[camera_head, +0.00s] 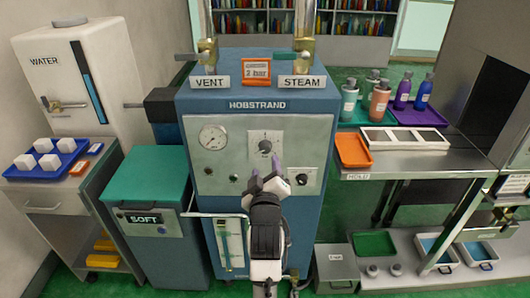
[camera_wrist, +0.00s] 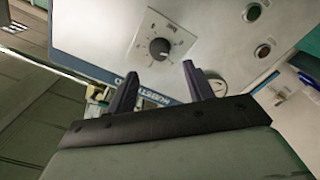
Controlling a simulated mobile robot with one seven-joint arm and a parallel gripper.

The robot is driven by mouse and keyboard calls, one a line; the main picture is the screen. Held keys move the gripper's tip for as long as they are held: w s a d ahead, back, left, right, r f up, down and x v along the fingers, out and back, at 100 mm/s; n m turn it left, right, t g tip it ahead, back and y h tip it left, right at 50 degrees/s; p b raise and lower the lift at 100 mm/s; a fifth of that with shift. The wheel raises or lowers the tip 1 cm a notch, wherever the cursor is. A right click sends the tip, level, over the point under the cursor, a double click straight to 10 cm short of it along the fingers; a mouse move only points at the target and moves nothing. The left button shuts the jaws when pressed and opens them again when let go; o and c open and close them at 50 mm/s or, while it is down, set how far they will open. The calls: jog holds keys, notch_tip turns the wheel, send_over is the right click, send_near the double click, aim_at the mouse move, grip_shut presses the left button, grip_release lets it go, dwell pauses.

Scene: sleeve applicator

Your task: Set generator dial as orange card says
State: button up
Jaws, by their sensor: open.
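The generator (camera_head: 320,125) is a blue cabinet labelled HOBSTRAND. Its black dial (camera_head: 265,146) sits on a pale plate on the front panel. The wrist view shows a black dial (camera_wrist: 160,48) with a white pointer mark on a ticked plate, just beyond my fingertips; the scale numbers are too small to read. The orange card (camera_head: 257,71) stands on top of the generator between the VENT and STEAM labels and seems to read "2 bar". My gripper (camera_head: 265,171) is open and empty in front of the panel, below the upper dial. Its fingers (camera_wrist: 160,80) are apart, not around the dial.
A round gauge (camera_head: 213,137) is at the panel's upper left, and a smaller dial (camera_head: 301,179) at its lower right. A teal SOFT bin (camera_head: 150,185) stands left. A steel table (camera_head: 415,160) with bottles and an orange tray (camera_head: 353,151) stands right.

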aim_at(265, 150)
jog(key=w+p, duration=0.1)
jog(key=w, duration=0.6)
jog(key=shift+w, duration=0.3)
jog(key=shift+c, duration=0.4)
jog(key=c, duration=0.9)
